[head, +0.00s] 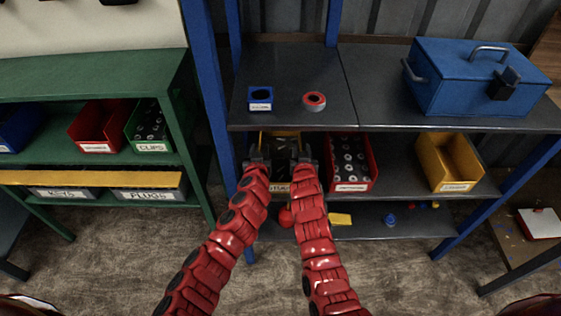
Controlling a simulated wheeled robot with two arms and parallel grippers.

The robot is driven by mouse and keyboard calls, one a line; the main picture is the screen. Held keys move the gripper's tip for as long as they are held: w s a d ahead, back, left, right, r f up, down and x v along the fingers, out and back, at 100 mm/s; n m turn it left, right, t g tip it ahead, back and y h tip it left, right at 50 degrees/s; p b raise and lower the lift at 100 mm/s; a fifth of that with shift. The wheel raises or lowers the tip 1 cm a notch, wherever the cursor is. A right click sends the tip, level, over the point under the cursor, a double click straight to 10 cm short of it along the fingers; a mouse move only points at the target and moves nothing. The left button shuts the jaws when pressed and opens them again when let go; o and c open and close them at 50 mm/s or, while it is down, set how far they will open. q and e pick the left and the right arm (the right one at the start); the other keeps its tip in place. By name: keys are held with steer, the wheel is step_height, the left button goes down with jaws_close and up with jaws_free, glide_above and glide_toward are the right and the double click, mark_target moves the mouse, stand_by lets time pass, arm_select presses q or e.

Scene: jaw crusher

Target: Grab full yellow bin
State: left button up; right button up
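A yellow bin (280,189) with dark contents stands on the middle shelf of the dark rack, at the left end. Both my grippers cover much of it, and only parts of its rim and labelled front show. My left gripper (257,157) is at the bin's left side, and my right gripper (304,157) is at its right side. The fingers are small and dark against the bin, so I cannot tell whether they are closed on its walls. A second yellow bin (446,160) stands further right on the same shelf and looks empty.
A red bin (350,163) of round parts stands close to the right of my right gripper. The upper shelf (375,85) is just above and behind the grippers, carrying a blue toolbox (472,78). A blue post (205,85) rises at the left, beside a green shelf (90,75).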

arm_select(q)
jaws_close()
arm_select(e)
jaws_close()
stand_by(0.9)
